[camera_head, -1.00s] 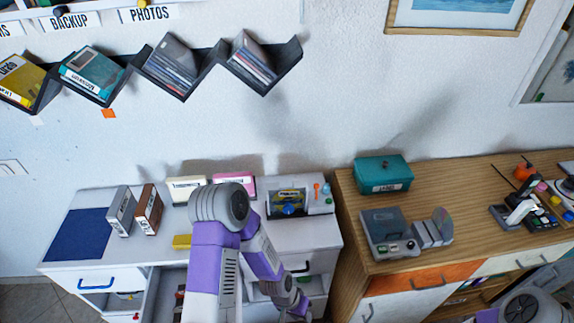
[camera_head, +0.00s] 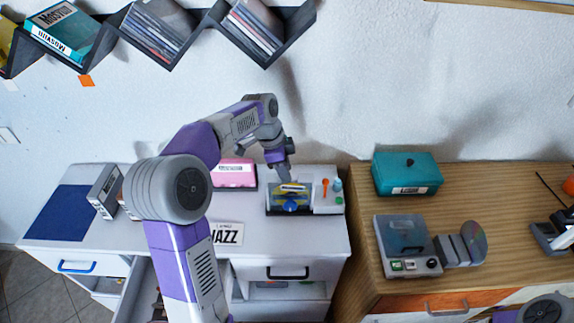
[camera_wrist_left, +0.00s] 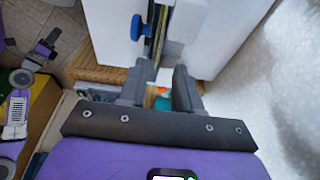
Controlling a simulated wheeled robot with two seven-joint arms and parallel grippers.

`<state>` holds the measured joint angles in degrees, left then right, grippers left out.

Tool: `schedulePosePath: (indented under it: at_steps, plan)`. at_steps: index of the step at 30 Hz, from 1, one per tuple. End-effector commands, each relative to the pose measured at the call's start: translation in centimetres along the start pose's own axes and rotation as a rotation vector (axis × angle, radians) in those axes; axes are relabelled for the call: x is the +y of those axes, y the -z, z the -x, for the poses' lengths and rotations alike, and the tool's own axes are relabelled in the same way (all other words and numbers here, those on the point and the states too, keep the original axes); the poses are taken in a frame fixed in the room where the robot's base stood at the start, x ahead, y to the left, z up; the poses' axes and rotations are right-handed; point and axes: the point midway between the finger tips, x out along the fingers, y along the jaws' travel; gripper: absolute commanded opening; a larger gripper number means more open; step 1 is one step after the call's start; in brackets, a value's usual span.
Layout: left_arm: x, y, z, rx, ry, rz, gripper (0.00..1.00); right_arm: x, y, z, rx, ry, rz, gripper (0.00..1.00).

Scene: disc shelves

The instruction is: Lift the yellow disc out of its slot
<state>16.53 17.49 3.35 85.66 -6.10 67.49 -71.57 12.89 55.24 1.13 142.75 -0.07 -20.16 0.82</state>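In the head view, the yellow disc (camera_head: 292,188) shows as a yellow patch in the dark slot of a player with a blue knob (camera_head: 290,206), on the white cabinet. My left gripper (camera_head: 288,179) points down just above the slot and partly covers the disc. In the left wrist view, the two fingers of my left gripper (camera_wrist_left: 164,72) are apart with a gap between them. Beyond the fingertips, the slot and a thin yellowish edge (camera_wrist_left: 159,38) show beside the blue knob (camera_wrist_left: 144,27). I see no clear contact.
A pink box (camera_head: 235,174) stands left of the player. A teal box (camera_head: 407,174) and a grey device (camera_head: 406,246) stand on the wooden cabinet to the right. Zigzag shelves (camera_head: 210,20) hold discs on the wall above. My left arm hides part of the white cabinet top.

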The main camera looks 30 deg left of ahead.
Motion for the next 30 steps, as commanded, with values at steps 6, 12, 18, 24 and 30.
schedulePosePath:
  at_steps: [6, 12, 18, 24, 30]
  plan:
    - [0.1, -0.1, -3.8, -0.001, -0.004, 0.000, 0.33, 0.4, 0.1, -1.1, 0.000, 0.000, 0.000, 0.00]
    - [0.1, 0.0, -5.6, -0.001, -0.002, 0.001, 0.33, 0.6, 0.1, -1.5, 0.001, 0.000, 0.000, 0.00]
    - [0.0, 0.0, -5.9, -0.001, -0.001, 0.001, 0.33, 0.6, 0.1, -1.5, 0.001, 0.000, 0.000, 0.00]
    - [0.0, 0.0, -5.8, -0.001, -0.001, 0.002, 0.22, 0.6, 0.1, -1.5, 0.001, 0.000, 0.000, 0.00]
    - [0.0, 0.0, -5.8, 0.000, -0.001, 0.002, 0.00, 0.6, 0.1, -1.5, 0.001, 0.000, 0.000, 0.00]
